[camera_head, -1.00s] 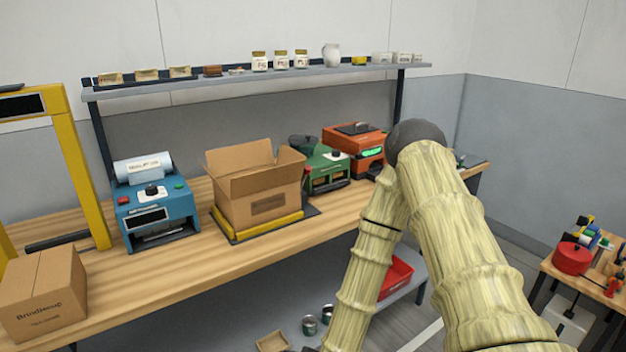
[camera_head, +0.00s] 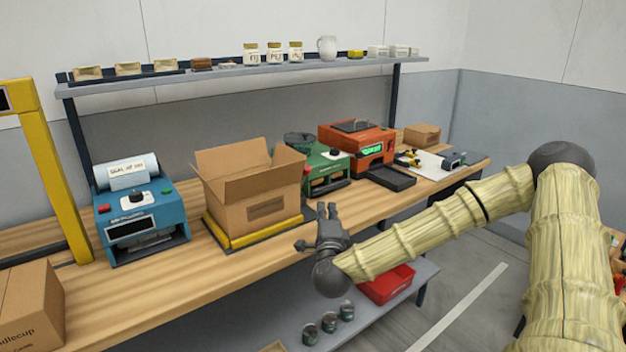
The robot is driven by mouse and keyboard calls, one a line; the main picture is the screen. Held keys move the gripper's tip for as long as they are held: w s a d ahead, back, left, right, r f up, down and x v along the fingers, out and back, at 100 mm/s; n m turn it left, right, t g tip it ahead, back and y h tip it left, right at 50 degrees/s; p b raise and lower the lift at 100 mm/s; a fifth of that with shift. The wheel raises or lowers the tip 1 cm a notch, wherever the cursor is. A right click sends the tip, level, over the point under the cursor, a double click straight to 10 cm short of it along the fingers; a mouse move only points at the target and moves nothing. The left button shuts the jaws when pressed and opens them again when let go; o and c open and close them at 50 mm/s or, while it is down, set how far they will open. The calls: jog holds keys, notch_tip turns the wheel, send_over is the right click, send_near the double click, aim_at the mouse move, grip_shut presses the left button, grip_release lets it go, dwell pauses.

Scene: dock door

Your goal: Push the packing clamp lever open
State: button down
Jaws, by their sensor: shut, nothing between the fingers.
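An open cardboard box (camera_head: 245,190) sits on a dark base with yellow edge bars (camera_head: 250,233) on the wooden bench. I cannot make out a clamp lever for certain; the yellow bars run low along the front and left of the box. My gripper (camera_head: 327,208) is shut and empty, with its fingers pointing up, at the bench's front edge. In the picture it is just right of the box and below the green machine (camera_head: 325,170). I cannot tell whether it touches anything.
A blue machine (camera_head: 140,222) stands left of the box, beside a yellow frame (camera_head: 50,170). An orange machine (camera_head: 357,148) and a dark tray (camera_head: 391,178) stand to the right. A red bin (camera_head: 387,284) and several cans (camera_head: 328,322) sit on the lower shelf.

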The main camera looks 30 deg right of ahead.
aim_at(302, 181)
jog(key=a+r+p+x, duration=0.1)
jog(key=p+x, duration=0.2)
jog(key=x, duration=1)
jog(key=shift+w+m+h, duration=0.3)
jog(key=shift+w+h, duration=0.1)
jog(key=shift+w, duration=0.3)
jog(key=shift+a, duration=0.15)
